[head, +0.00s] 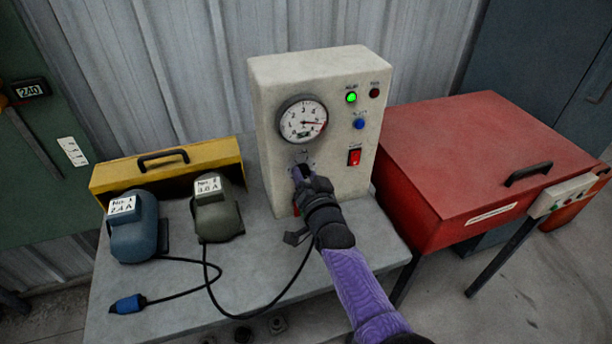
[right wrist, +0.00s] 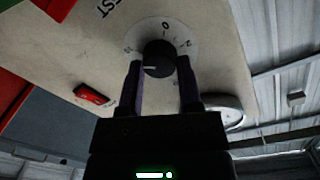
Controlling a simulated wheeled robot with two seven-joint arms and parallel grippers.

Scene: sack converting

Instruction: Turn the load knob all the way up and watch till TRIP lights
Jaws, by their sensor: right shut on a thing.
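The cream tester box (head: 265,105) stands on the grey bench. My right gripper (head: 301,174) reaches its front below the dial gauge (head: 303,118). In the right wrist view its two fingers (right wrist: 159,64) are shut on the black load knob (right wrist: 158,57), one on each side. The knob's pale pointer line faces left in that view; in the head view the gripper mostly hides the knob. The gauge needle points right, near the red mark. The green lamp (head: 351,98) is lit. The TRIP lamp (head: 374,93) is dark red, unlit. My left gripper is not in view.
Cables and a blue plug (head: 128,304) lie in front. The box has a blue button (head: 359,124) and red switch (head: 354,157).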

